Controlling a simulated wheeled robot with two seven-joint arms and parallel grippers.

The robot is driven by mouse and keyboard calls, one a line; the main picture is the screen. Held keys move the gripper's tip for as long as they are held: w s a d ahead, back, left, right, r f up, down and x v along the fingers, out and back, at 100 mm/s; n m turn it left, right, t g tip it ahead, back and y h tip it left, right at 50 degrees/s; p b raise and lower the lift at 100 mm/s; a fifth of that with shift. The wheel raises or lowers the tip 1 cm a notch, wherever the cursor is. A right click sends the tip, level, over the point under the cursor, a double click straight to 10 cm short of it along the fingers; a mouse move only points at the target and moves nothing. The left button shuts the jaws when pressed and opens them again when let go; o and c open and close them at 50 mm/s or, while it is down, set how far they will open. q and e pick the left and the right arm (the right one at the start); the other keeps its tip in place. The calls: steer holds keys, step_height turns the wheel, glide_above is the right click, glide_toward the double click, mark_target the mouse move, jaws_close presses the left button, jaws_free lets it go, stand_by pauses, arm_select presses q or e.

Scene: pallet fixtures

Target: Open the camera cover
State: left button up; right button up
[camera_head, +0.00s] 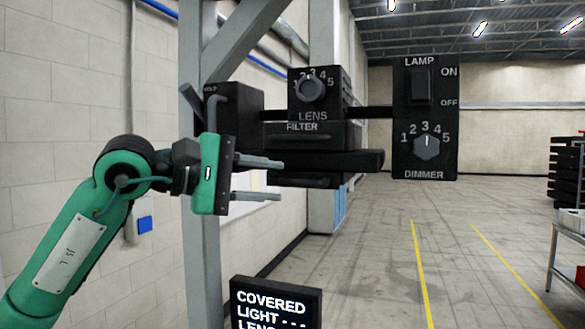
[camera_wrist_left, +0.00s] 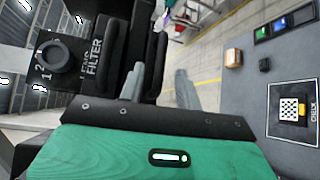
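The black camera fixture (camera_head: 315,135) hangs on a grey post, with a LENS dial (camera_head: 310,88) on top and a FILTER label below. Under it are a long black bar (camera_head: 345,161) and a shorter rounded black bar (camera_head: 305,181); I cannot tell for sure which is the cover. A sign (camera_head: 276,305) reads COVERED. My left gripper (camera_head: 281,179) is open, its two fingers one above the other, pointing right at the shorter bar's left end. In the left wrist view the fingers (camera_wrist_left: 158,82) stand apart near a black bar (camera_wrist_left: 156,62); contact is unclear. My right gripper is out of view.
A LAMP and DIMMER panel (camera_head: 425,118) hangs to the right on a rod. The grey post (camera_head: 200,255) stands just behind my left gripper.

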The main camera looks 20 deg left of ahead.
mark_target(287, 182)
arm_select(q)
steer(key=p+x, duration=0.1)
steer(key=x, duration=0.3)
steer(key=shift+w+d+f+p, duration=0.15)
steer(key=shift+w+d+p, duration=0.15)
steer(key=shift+p, duration=0.05)
jaws_close()
